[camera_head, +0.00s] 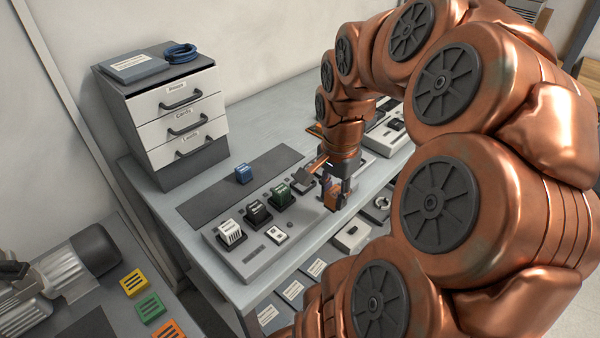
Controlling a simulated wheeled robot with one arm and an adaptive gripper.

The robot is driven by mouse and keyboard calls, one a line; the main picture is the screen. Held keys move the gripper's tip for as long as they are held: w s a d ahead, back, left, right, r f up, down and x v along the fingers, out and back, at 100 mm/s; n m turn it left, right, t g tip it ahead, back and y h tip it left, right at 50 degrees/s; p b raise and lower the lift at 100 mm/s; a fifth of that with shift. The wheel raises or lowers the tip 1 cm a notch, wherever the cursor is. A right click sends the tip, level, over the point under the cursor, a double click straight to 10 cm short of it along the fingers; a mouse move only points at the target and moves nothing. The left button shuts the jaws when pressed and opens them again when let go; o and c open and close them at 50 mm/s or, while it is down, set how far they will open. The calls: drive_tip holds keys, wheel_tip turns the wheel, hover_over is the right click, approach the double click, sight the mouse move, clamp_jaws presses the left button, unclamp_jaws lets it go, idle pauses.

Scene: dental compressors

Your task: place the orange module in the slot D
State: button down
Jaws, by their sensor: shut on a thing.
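My gripper (337,197) points down over the right part of a light grey panel (246,266) on the bench. It is shut on a small orange block (329,203), which I take to be the orange module; fingers partly cover it. A dark, tilted piece (303,181) is next to the gripper. Slot letters are too small to read, so I cannot tell which is D. Whether the block touches the panel is unclear.
A blue module (243,173) sits on a dark mat (205,208) behind the panel. A drawer cabinet (170,115) stands at the back left. Yellow (133,282), green (151,308) and orange (168,330) blocks lie on the lower-left surface by a motor (45,282). My arm fills the right.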

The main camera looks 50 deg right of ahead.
drive_tip(key=w+d+p, duration=0.1)
drive_tip(key=w, duration=0.2)
drive_tip(key=w+d+p, duration=0.1)
drive_tip(key=w, duration=0.3)
drive_tip(key=w+d+p, duration=0.1)
drive_tip(key=w, duration=0.3)
drive_tip(key=shift+d+f, duration=0.15)
drive_tip(key=shift+f, duration=0.25)
drive_tip(key=shift+w+d+f, duration=0.15)
drive_tip(key=shift+w+f, duration=0.05)
drive_tip(key=shift+w, duration=0.3)
drive_tip(key=shift+f+p, duration=0.95)
drive_tip(key=shift+f, duration=0.8)
drive_tip(key=shift+f+b, duration=0.2)
drive_tip(key=shift+b, duration=0.1)
drive_tip(key=c, duration=0.9)
unclamp_jaws()
drive_tip(key=shift+o, duration=0.2)
drive_tip(key=shift+r, duration=0.2)
